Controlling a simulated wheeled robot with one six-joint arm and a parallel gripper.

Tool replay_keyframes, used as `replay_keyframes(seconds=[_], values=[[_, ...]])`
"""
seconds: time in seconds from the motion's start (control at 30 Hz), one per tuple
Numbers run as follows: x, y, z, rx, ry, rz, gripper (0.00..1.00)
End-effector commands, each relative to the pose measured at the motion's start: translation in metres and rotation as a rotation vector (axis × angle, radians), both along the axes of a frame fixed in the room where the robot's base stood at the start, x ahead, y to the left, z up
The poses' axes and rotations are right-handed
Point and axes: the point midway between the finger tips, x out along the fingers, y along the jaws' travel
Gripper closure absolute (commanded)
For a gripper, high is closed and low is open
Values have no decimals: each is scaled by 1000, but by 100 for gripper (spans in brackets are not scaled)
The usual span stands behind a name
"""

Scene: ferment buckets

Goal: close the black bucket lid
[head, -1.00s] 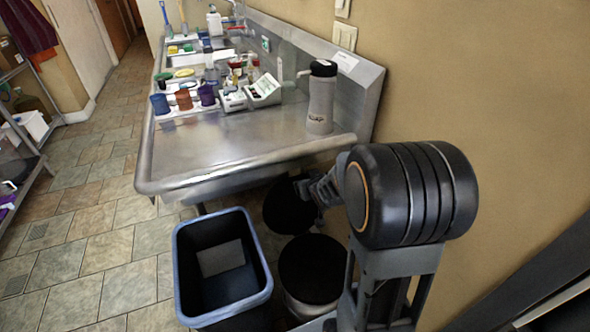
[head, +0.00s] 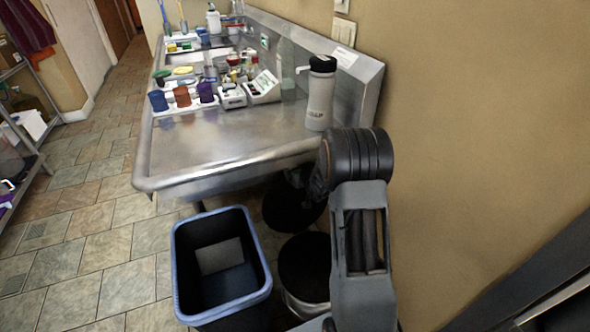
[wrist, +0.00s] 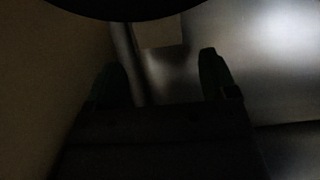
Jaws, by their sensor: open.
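Two round black tops show on the floor in the head view. The rear one (head: 290,210) is under the table's front edge, partly behind my arm. The front one (head: 305,262) sits on a whitish bucket (head: 300,303), partly covered by my arm. I cannot tell whether either is a closed lid or a dark opening. In the dark wrist view, my gripper (wrist: 162,75) has its two fingers apart with nothing between them. A black curved rim (wrist: 115,12) crosses the top of that view, beyond the fingertips. My gripper is hidden or too dark to make out in the head view.
A blue-rimmed bin (head: 178,265) stands left of the buckets. The steel table (head: 215,150) overhangs the rear one and holds a white bottle (head: 319,100) and several small containers. A tan wall (head: 480,120) bounds the right. Tiled floor (head: 90,240) is open at left.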

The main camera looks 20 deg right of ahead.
Motion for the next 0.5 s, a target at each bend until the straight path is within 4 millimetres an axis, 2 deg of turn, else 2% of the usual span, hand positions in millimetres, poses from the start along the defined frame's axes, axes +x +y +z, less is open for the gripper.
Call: replay_keyframes(seconds=[0.2, 0.5], values=[[24, 1, -10, -1, 0, 1, 21], [33, 0, -14, 0, 1, 0, 21]])
